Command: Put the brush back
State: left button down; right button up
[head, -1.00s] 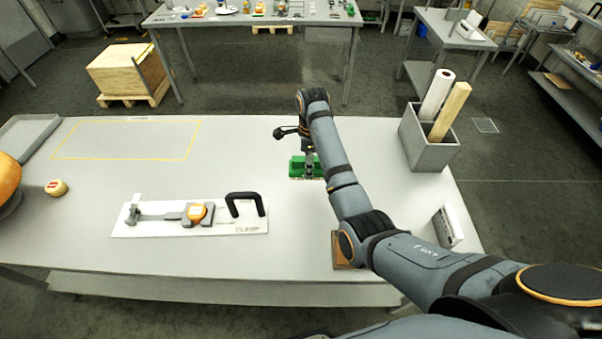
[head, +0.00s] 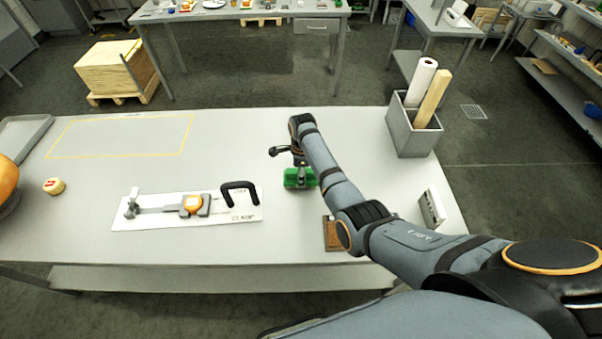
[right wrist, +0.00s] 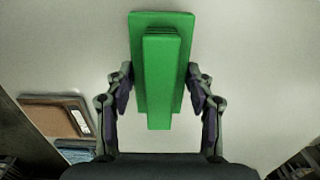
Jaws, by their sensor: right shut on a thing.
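The green brush (head: 292,179) is at my right gripper (head: 302,172), over the middle of the grey table. In the right wrist view, the brush (right wrist: 160,30) is a green block with a narrower raised grip along its top. The fingers of my right gripper (right wrist: 160,85) are shut on the brush from both sides. Its underside is hidden, so I cannot tell whether it touches the table. A brown block or pad (head: 331,237) lies near the table's front edge, partly behind my right arm; it also shows in the right wrist view (right wrist: 50,118). My left gripper is out of view.
A white board with a clamp (head: 240,213) lies left of the gripper. A small white upright device (head: 433,209) is at the right edge. A yellow outline (head: 115,156) marks clear table at the left.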

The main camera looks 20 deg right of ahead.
jog(key=shift+w+f, duration=0.1)
jog(key=shift+f, duration=0.05)
jog(key=o, duration=0.8)
jog(key=shift+o, duration=1.6)
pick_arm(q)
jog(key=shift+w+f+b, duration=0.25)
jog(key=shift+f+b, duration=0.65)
pick_arm(e)
notch_tip(320, 180, up, 12)
jog(key=shift+d+r, duration=0.1)
jog(key=shift+r, duration=0.05)
